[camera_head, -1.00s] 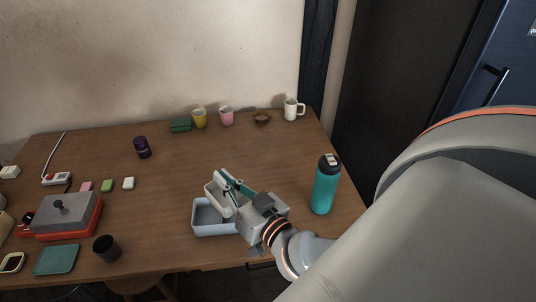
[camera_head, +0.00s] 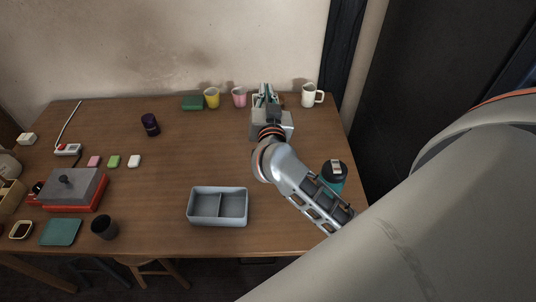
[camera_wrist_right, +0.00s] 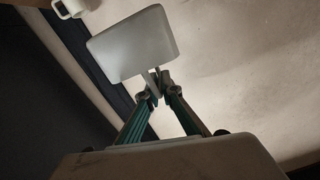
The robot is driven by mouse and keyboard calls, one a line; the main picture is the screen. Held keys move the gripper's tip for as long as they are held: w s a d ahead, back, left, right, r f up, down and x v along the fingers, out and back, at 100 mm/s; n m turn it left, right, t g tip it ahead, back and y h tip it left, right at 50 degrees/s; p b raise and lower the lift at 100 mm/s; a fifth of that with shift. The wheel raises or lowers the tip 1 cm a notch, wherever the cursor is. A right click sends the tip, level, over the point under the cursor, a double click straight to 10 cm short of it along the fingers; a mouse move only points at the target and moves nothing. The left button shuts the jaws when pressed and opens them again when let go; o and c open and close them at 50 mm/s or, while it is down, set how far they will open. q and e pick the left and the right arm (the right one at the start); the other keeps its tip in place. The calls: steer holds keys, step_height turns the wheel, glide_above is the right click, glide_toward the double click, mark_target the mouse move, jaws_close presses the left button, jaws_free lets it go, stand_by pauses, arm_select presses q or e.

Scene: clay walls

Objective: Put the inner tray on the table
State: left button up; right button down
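A pale inner tray (camera_wrist_right: 132,44) is pinched at its edge by my right gripper (camera_wrist_right: 157,85) in the right wrist view. In the head view the right gripper (camera_head: 266,93) is over the back of the table (camera_head: 190,165), between the pink cup and the white mug, and mostly covers the tray. Whether the tray touches the table cannot be told. A blue-grey box (camera_head: 218,222) with a divider and two empty compartments stands near the front edge. My left gripper is not in view.
Close to the right gripper are a pink cup (camera_head: 239,97), a yellow cup (camera_head: 212,98) and a white mug (camera_head: 310,96). A teal bottle (camera_head: 333,174) stands partly behind my right forearm. The table's middle is clear.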

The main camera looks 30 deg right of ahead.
steer(key=shift+w+d, duration=0.35)
steer(key=shift+m+g+h, duration=0.3)
steer(key=shift+h, duration=0.1)
steer(key=shift+w+d+f+b, duration=0.1)
steer(key=shift+f+b, duration=3.6)
steer(key=shift+f, duration=6.3)
steer(key=shift+r, duration=0.1)
